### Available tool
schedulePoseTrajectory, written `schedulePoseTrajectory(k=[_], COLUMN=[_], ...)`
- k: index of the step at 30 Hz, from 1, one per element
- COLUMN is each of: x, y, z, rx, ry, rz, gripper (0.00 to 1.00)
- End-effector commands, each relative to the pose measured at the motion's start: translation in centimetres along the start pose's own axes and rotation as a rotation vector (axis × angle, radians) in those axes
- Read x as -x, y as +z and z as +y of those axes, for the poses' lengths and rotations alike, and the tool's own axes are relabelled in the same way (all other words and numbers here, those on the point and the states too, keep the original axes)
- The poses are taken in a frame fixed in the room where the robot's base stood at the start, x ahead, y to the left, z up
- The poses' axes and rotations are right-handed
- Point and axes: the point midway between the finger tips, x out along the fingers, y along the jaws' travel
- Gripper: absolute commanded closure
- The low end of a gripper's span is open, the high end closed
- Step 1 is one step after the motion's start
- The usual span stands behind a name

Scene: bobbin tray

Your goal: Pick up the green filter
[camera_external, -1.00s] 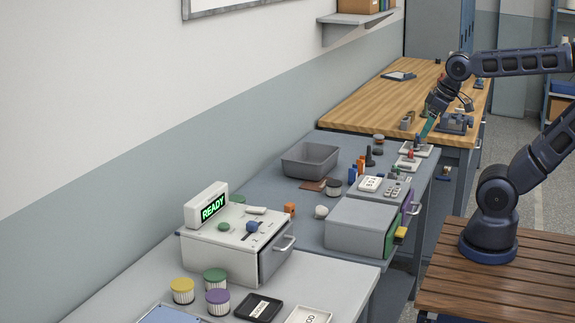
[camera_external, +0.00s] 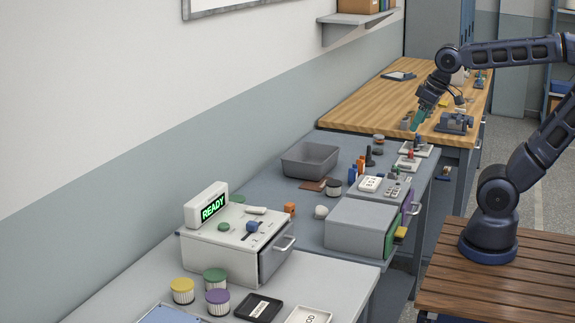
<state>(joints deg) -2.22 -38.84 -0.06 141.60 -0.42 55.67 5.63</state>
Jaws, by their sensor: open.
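A white pleated filter with a green cap (camera_external: 215,280) stands upright on the light grey table at the front. It stands between and slightly behind a yellow-capped filter (camera_external: 182,291) and a purple-capped filter (camera_external: 217,302). My gripper (camera_external: 417,122) is far from it, at the back right, pointing down near the front edge of the wooden bench. It is open, and I see nothing held in it.
The white machine (camera_external: 225,258) with a READY display stands behind the filters. A black tray (camera_external: 259,307) and a white tray (camera_external: 308,316) lie to their right. A grey bin (camera_external: 310,160) and a grey box (camera_external: 360,228) stand on the middle table.

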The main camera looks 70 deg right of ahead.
Motion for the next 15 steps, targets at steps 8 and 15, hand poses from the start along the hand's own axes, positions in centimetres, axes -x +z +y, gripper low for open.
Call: schedulePoseTrajectory(k=[8,15], x=[0.0,-1.1], y=[-7.5,-13.5], z=[-3.3,-7.1], rx=[-0.132,-0.251], ry=[-0.004,0.010], rz=[-0.063,-0.111], gripper=[0.18,0.18])
